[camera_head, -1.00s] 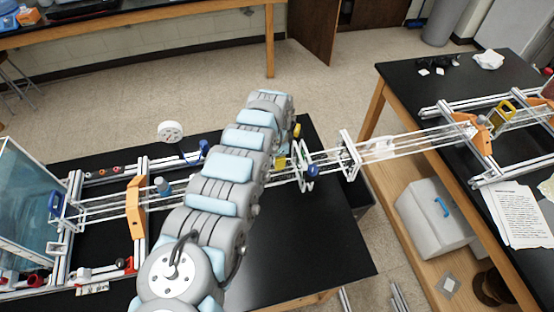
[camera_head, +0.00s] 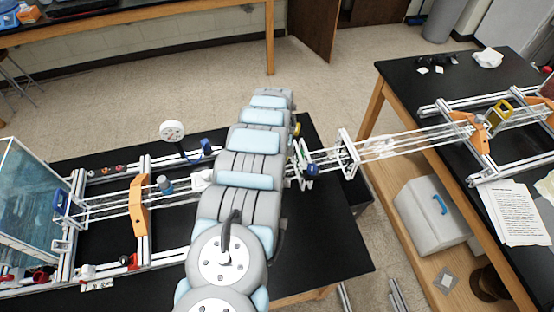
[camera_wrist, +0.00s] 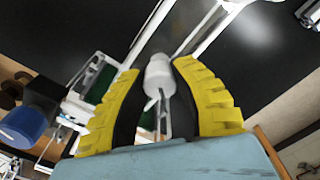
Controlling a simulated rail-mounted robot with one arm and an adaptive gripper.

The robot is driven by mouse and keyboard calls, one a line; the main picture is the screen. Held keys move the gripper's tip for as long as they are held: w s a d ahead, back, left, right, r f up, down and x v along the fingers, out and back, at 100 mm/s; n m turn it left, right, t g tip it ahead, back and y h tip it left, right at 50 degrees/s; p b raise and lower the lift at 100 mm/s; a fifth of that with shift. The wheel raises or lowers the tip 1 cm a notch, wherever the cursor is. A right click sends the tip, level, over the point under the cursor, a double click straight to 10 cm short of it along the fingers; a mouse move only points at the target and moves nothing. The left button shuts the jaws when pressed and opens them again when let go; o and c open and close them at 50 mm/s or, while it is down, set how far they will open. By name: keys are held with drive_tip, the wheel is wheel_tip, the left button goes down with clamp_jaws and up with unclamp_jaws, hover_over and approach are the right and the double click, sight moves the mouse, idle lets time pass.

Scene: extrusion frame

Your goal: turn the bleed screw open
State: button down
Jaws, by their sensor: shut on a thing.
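In the wrist view, my gripper (camera_wrist: 159,72) has its two yellow-and-black fingers closed on the sides of a small white rounded piece, which looks like the bleed screw (camera_wrist: 158,82). A thin white stem or lever shows below it between the fingers. White rails run past it. How far the screw is turned cannot be told. In the head view, my arm covers the screw and most of the gripper.
A blue knob (camera_wrist: 25,122) on a dark block is left of my fingers. In the head view, thin rails run to a white end frame (camera_head: 348,154). An orange plate (camera_head: 139,205) and a round white dial (camera_head: 172,131) stand left. Bare black tabletop (camera_head: 325,235) lies right of my arm.

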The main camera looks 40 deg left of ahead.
drive_tip(key=shift+f+n+b, duration=0.1)
drive_tip(key=shift+n+b, duration=0.3)
drive_tip(key=shift+n, duration=0.7)
drive_tip(key=c, duration=0.8)
unclamp_jaws()
wheel_tip(320, 180, up, 12)
drive_tip(key=shift+r, duration=0.1)
idle(0.4)
